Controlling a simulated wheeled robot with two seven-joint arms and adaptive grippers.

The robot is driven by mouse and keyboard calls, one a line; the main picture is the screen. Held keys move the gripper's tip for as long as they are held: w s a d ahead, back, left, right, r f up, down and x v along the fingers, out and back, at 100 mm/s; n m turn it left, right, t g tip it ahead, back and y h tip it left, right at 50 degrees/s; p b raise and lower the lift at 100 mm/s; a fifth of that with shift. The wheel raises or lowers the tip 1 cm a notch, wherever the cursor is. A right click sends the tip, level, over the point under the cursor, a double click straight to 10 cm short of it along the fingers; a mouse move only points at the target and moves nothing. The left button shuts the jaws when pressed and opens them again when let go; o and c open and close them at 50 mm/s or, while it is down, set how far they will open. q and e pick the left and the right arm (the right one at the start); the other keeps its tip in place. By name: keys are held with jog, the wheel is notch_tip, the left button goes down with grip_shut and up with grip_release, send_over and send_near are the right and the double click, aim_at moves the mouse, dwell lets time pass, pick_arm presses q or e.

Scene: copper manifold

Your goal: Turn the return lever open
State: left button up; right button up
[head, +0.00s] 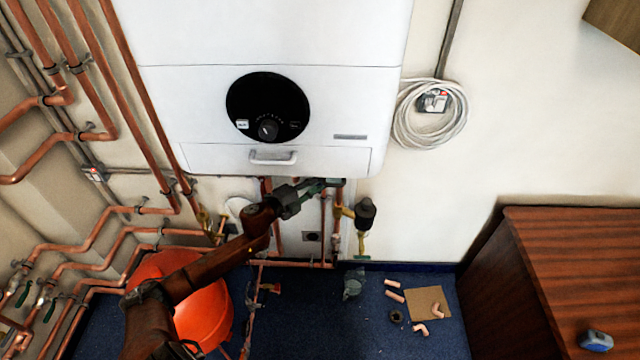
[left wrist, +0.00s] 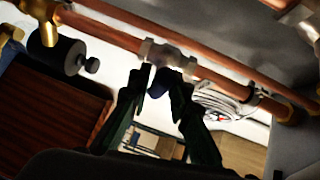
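My left gripper (head: 318,185) reaches in from the lower left and is just below the boiler's underside in the head view. In the left wrist view its two dark fingers (left wrist: 160,82) stand apart on either side of a small dark blue lever (left wrist: 163,86). The lever hangs below a grey metal valve (left wrist: 166,54) on a copper pipe. It is very close to the right finger; I cannot tell if they touch. In the head view the valve and lever are too small and covered to make out. My right gripper is not in view.
The white boiler (head: 220,110) hangs directly above. A black cylinder on a brass fitting (head: 365,213) is right of the gripper. Copper pipes (head: 130,75) run along the left wall. A wooden cabinet (head: 560,260) is at right.

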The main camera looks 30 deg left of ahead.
pick_arm(q)
grip_shut()
jog(key=shift+f, duration=0.1)
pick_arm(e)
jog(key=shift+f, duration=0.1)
